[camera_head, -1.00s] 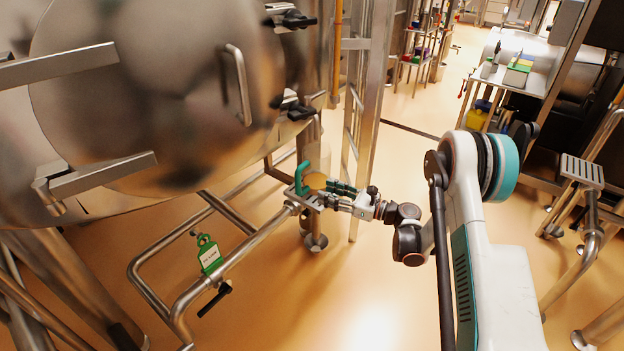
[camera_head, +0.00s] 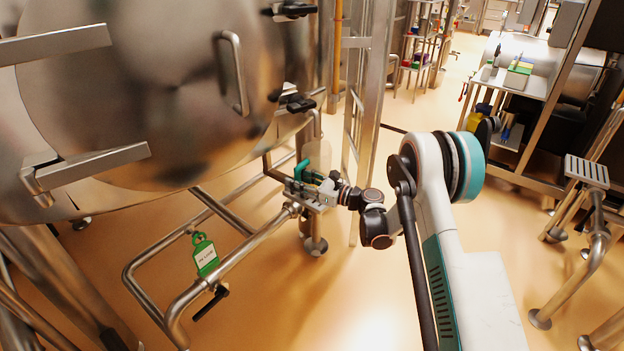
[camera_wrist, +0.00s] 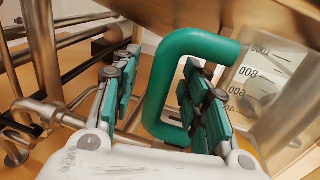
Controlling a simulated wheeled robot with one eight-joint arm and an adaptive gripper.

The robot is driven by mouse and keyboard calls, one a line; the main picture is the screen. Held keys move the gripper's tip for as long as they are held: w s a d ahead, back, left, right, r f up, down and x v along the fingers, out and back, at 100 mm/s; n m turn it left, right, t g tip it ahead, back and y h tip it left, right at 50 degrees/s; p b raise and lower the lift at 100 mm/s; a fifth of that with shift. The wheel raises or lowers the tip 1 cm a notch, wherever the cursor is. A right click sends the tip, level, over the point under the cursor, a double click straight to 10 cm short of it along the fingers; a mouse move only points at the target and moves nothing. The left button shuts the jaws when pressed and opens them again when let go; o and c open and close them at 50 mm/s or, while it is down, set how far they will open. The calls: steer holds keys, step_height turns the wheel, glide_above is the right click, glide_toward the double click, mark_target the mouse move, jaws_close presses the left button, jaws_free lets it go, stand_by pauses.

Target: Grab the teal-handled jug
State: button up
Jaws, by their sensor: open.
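The clear jug (camera_head: 318,152) stands beside the big steel vessel in the head view, partly hidden by my gripper. In the wrist view its clear wall with volume marks (camera_wrist: 262,85) is at the right. Its teal handle (camera_wrist: 160,75) is a C-shaped loop in the middle of that view. My gripper (camera_wrist: 158,95) is open, with one finger left of the handle's upright bar and the other on its right, seen within the loop. Gaps show on both sides of the bar. In the head view my gripper (camera_head: 312,180) is at the handle.
The steel vessel (camera_head: 150,90) fills the upper left. A tubular rail (camera_head: 235,258) with a green tag (camera_head: 205,255) runs below it, close to my gripper. A steel upright (camera_head: 372,120) stands just behind the jug. The floor (camera_head: 350,290) is clear in front.

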jaws_close()
steer(key=shift+r, duration=0.25)
